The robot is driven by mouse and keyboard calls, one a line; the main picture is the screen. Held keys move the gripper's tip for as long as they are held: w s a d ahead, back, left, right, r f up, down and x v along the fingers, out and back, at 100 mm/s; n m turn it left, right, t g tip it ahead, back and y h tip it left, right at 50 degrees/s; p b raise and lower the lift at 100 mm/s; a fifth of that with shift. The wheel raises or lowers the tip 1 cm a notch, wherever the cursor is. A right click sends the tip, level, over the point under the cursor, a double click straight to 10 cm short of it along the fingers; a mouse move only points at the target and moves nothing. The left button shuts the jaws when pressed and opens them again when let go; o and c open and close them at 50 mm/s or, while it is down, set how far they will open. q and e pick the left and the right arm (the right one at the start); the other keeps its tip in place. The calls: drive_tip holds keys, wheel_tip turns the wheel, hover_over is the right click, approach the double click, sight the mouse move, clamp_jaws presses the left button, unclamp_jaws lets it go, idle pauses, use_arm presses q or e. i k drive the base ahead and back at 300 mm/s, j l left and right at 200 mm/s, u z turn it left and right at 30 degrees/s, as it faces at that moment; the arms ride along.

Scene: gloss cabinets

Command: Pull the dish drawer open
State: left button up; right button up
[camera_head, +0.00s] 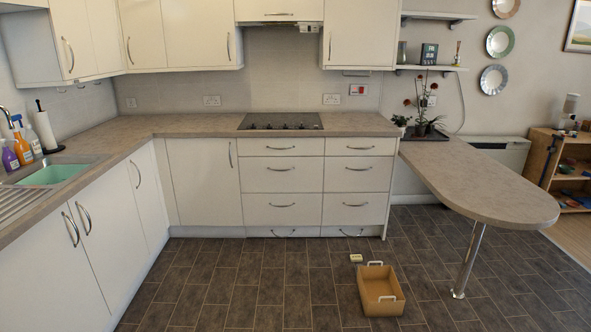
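Two stacks of white drawers with curved metal handles stand below the hob. The left stack has a top drawer (281,147), a middle drawer (281,175) and a lower drawer (281,208). The right stack has a top drawer (361,147), a middle drawer (358,174) and a lower drawer (354,208). All of these fronts look shut. More handles show at plinth level under both stacks. I cannot tell which one is the dish drawer. Neither of my grippers is in view.
A brown open box (381,305) with white handles and a small pale item (356,258) lie on the dark tiled floor before the right stack. A peninsula counter (480,185) on a metal leg (468,262) stands to the right. The floor left of the box is clear.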

sight(304, 209)
drive_tip(key=i+u, duration=0.1)
drive_tip(key=i, duration=1.05)
drive_tip(key=i+l, duration=0.2)
drive_tip(key=i, duration=1)
drive_tip(key=j+u, duration=0.05)
